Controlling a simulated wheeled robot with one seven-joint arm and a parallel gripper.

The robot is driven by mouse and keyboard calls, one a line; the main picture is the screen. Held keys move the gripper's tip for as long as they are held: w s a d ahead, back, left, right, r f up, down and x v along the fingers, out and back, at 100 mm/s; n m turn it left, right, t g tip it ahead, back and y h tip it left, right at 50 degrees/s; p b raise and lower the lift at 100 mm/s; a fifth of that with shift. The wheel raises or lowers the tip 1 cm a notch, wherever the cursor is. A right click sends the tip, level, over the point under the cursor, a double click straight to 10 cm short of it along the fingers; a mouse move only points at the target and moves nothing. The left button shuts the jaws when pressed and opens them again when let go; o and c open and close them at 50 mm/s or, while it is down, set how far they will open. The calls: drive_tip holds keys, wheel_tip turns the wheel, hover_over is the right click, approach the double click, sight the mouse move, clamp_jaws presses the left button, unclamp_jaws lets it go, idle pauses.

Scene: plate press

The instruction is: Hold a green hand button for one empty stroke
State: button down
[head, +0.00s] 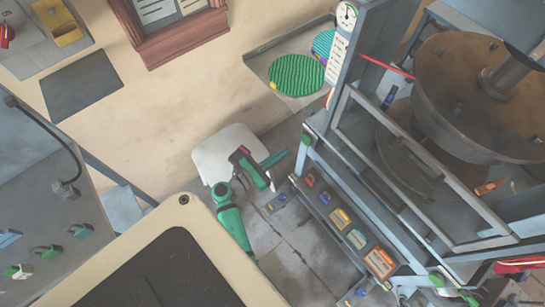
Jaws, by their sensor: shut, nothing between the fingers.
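The press (450,90) stands at the right, with a large brown round platen above a lower round bed. A small green hand button (306,140) shows at the upper left corner of its frame. Another green piece (437,279), perhaps the second hand button, shows at the lower right end of the front. My gripper (286,154) is at the end of my green arm, just left of the upper green button. It is small in view and shut with nothing in it. A narrow gap seems to separate it from the button; contact is hard to tell.
A barred guard frame (400,170) crosses the press front. A gauge (347,13) tops the left post. A green ribbed plate (297,75) lies on a grey shelf behind. A pale stool (210,158) stands beneath my arm.

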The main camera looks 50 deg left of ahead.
sight(303, 139)
drive_tip(key=w, duration=0.6)
drive_tip(key=shift+w+d, duration=0.3)
drive_tip(key=shift+w, duration=0.05)
drive_tip(key=shift+a, duration=0.1)
